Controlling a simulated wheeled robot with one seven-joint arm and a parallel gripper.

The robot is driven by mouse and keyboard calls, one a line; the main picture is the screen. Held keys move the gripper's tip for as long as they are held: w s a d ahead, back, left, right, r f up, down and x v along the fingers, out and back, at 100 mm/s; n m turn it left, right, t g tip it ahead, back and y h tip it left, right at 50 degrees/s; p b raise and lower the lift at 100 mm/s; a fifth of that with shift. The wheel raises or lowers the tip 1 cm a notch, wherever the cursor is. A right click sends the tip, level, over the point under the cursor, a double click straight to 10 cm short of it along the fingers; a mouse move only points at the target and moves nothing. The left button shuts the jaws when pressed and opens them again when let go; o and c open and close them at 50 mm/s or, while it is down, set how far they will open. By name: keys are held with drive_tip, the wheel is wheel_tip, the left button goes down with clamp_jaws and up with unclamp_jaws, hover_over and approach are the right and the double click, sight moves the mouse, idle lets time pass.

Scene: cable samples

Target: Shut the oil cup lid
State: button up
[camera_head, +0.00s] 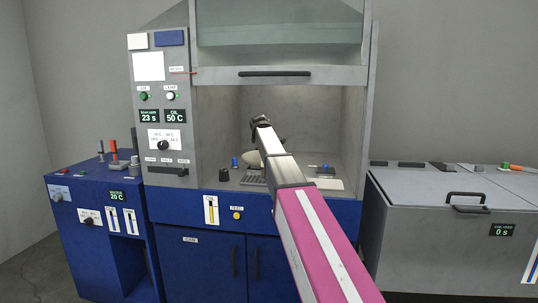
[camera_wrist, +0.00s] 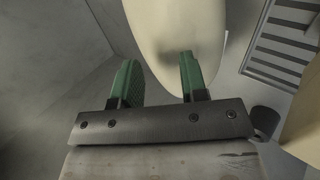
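My gripper (camera_wrist: 158,75) shows in the wrist view with its two green fingers spread apart. A smooth cream rounded body (camera_wrist: 172,30) lies just ahead of and partly between the fingers. The right finger overlaps it, the left finger is by its left edge, and I cannot tell whether either touches. In the head view my gripper (camera_head: 259,122) is inside the hood, and a cream piece (camera_head: 250,159) shows just left of my arm. I cannot tell for sure whether this cream body is the oil cup or its lid; much of it is hidden by my arm.
The hood's raised glass sash (camera_head: 275,76) is above my arm. A blue cabinet (camera_head: 95,225) is at left, a grey lidded bath (camera_head: 450,195) at right.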

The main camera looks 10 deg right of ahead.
drive_tip(key=s+a+r, duration=0.4)
drive_tip(key=a, duration=0.2)
drive_tip(key=shift+a+r, duration=0.4)
